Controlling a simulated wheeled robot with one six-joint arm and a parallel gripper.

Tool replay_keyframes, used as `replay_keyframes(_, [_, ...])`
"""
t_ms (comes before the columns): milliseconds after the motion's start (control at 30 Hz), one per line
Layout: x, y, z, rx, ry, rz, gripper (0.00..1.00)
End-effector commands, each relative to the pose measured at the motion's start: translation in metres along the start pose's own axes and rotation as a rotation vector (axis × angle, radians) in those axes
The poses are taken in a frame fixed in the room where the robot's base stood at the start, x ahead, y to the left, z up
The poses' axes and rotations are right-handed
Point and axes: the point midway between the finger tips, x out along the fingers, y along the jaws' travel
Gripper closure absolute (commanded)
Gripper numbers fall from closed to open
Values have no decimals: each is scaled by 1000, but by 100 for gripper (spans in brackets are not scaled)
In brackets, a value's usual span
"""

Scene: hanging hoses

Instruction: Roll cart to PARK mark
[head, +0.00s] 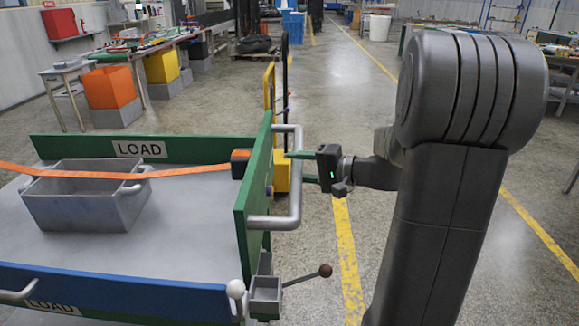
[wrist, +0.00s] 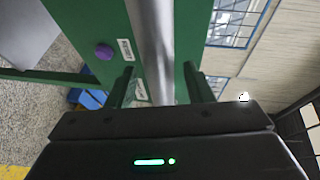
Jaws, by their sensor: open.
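In the wrist view the silver bar (wrist: 152,45) runs between the two green fingers of my gripper (wrist: 160,80), with gaps visible on both sides. A lever with a brown knob (head: 325,271) sticks out at the cart's near corner. No PARK mark is readable in either view.
A grey bin (head: 90,205) sits on the deck under an orange strap (head: 110,174). A yellow upright frame (head: 270,95) stands behind the cart. Benches with orange (head: 108,88) and yellow (head: 161,66) boxes line the left. Open concrete floor (head: 345,110) with yellow lines lies beyond.

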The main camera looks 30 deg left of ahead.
Motion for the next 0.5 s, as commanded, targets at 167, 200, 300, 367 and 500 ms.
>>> replay_keyframes(167, [22, 0, 0, 0, -3, -1, 53])
replay_keyframes(200, [25, 0, 0, 0, -2, -1, 53])
replay_keyframes(300, [29, 0, 0, 0, 0, 0, 53])
replay_keyframes(367, [30, 0, 0, 0, 0, 0, 53])
replay_keyframes(500, [30, 0, 0, 0, 0, 0, 53])
